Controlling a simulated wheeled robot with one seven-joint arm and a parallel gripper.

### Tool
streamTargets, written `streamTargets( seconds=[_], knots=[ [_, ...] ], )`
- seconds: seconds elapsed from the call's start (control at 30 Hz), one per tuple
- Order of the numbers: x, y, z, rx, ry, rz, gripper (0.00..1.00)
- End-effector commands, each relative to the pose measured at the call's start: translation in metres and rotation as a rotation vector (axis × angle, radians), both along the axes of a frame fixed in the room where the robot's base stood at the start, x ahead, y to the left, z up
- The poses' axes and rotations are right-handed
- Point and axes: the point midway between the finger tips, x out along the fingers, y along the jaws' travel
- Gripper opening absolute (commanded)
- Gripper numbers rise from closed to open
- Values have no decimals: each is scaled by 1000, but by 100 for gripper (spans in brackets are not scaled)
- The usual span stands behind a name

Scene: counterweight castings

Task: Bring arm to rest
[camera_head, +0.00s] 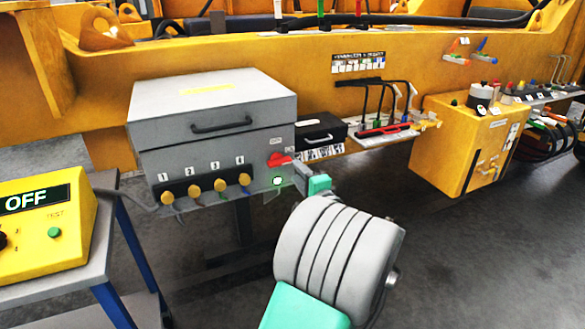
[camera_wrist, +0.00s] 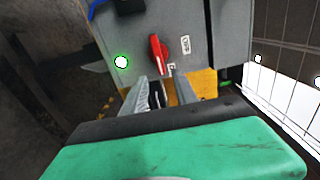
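My gripper (camera_wrist: 162,90) shows in the wrist view with its two grey fingers apart and nothing held between them. In the head view, my arm reaches up from the bottom centre, and my gripper (camera_head: 301,178) is at the lower right corner of the grey control box (camera_head: 213,105). A red rotary switch (camera_head: 279,160) on that box is just beyond the fingertips. The switch also shows in the wrist view (camera_wrist: 157,54), apart from the fingers. A round green light (camera_head: 278,181) below it is lit. My wrist partly hides the floor behind.
A yellow OFF box (camera_head: 45,230) sits on a blue-legged trolley at left. A black case (camera_head: 319,132) and a shelf with a red-handled tool (camera_head: 385,129) are right of the grey box. A yellow cabinet (camera_head: 455,150) stands further right. The floor at lower right is clear.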

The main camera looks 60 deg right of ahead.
Motion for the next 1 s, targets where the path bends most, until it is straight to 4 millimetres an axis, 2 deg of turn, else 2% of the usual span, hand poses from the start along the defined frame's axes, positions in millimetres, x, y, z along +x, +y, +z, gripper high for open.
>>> streamTargets(
  seconds=[0.13,0.5,0.57,0.63,0.67,0.77,0.8,0.87,0.9,0.97,1.0],
  knots=[
    [-14,9,0,0,0,2,35],
    [-14,10,0,0,0,4,35],
    [-10,14,1,-4,11,15,35],
    [7,26,1,-22,57,55,35],
    [18,36,0,-34,91,85,35],
    [68,90,-3,-113,261,236,35],
    [88,119,-7,-156,346,313,35],
    [110,163,-13,-233,476,429,35],
    [121,194,-17,-288,561,507,35],
    [130,244,-21,-387,692,633,35],
    [131,277,-23,-457,777,719,35]
  ],
)
